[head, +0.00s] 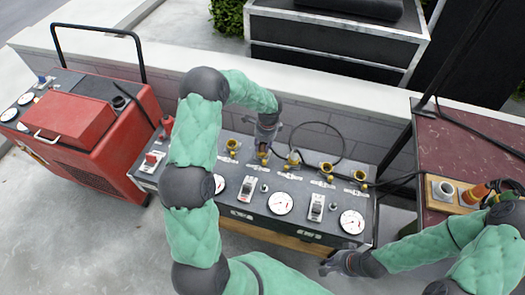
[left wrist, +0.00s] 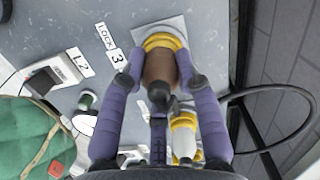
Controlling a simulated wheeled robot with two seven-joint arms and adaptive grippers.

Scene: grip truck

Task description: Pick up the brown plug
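The brown plug (left wrist: 158,72) sits in a yellow socket ring (left wrist: 163,42) beside the label "LOCK 3" in the left wrist view. The purple fingers of my left gripper (left wrist: 160,66) lie on both sides of the plug, very close to it; whether they press on it I cannot tell. In the head view my left gripper (head: 264,146) is over the row of sockets on the dark control panel (head: 300,180), and it mostly hides the plug. My right gripper (head: 338,263) is at the panel's front right corner; its fingers are too small to read.
A second yellow socket (left wrist: 184,124) with a pale plug and a black cable (left wrist: 235,95) are close to my left gripper. A red machine (head: 90,120) stands left. A dark red table (head: 460,150) with an orange-brown cylinder (head: 474,194) stands right. A low wall runs behind the panel.

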